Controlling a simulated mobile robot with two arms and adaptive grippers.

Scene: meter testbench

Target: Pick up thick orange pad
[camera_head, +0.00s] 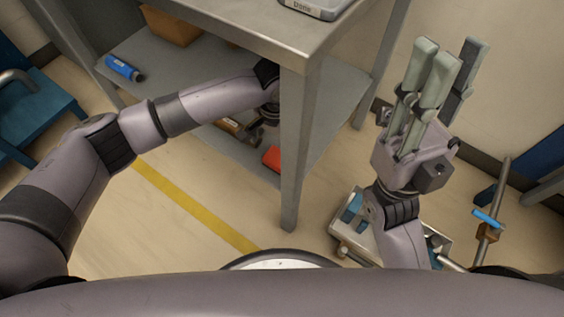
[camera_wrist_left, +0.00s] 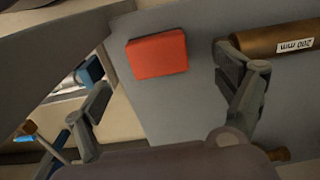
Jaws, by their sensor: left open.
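The thick orange pad (camera_wrist_left: 157,53) is a red-orange block lying on the grey lower shelf. In the head view the pad (camera_head: 273,158) lies beside the front table leg, partly hidden by it. My left gripper (camera_wrist_left: 162,82) is open and empty, its fingers spread wide, with the pad ahead of the gap between them and apart from both. In the head view the left hand is mostly hidden at the table leg. My right gripper (camera_head: 445,82) points up, with its fingers apart and nothing between them, right of the table.
A bronze cylinder marked 200 mm (camera_wrist_left: 270,42) lies beside the pad, close to a left finger. The table leg (camera_head: 296,150) stands in front of the shelf. A blue bottle (camera_head: 123,68) and a brown box (camera_head: 170,25) are further left on the shelf (camera_head: 150,60).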

